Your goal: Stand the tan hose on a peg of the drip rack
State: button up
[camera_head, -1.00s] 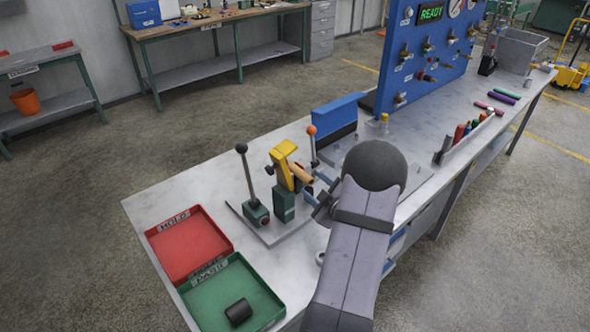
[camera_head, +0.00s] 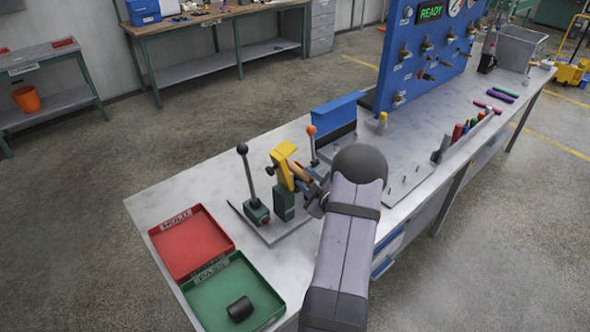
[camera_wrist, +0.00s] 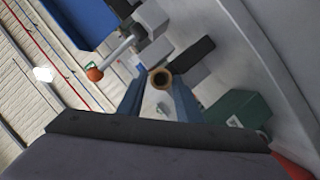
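The tan hose (camera_head: 299,171) is a short tube at the yellow-headed fixture (camera_head: 284,157), lying tilted in the head view. Its open round end (camera_wrist: 161,79) faces the camera in the wrist view. My gripper (camera_head: 313,186) is at the near end of the hose. In the wrist view its two blue fingers (camera_wrist: 160,88) stand apart, one on each side of the hose end, with small gaps seeming to show. The drip rack appears to be the grey plate with several small upright pegs (camera_head: 400,190), right of my arm; my arm hides part of it.
Two levers, black-knobbed (camera_head: 242,149) and orange-knobbed (camera_head: 311,130), stand beside the fixture. A red tray (camera_head: 190,245) and a green tray (camera_head: 213,293) holding a black cylinder (camera_head: 240,309) are at the front left. A blue panel (camera_head: 425,50) rises behind the rack.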

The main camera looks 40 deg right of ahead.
grip_shut()
jog(key=shift+r, duration=0.1)
jog(key=shift+r+b, duration=1)
jog(key=shift+r, duration=3.95)
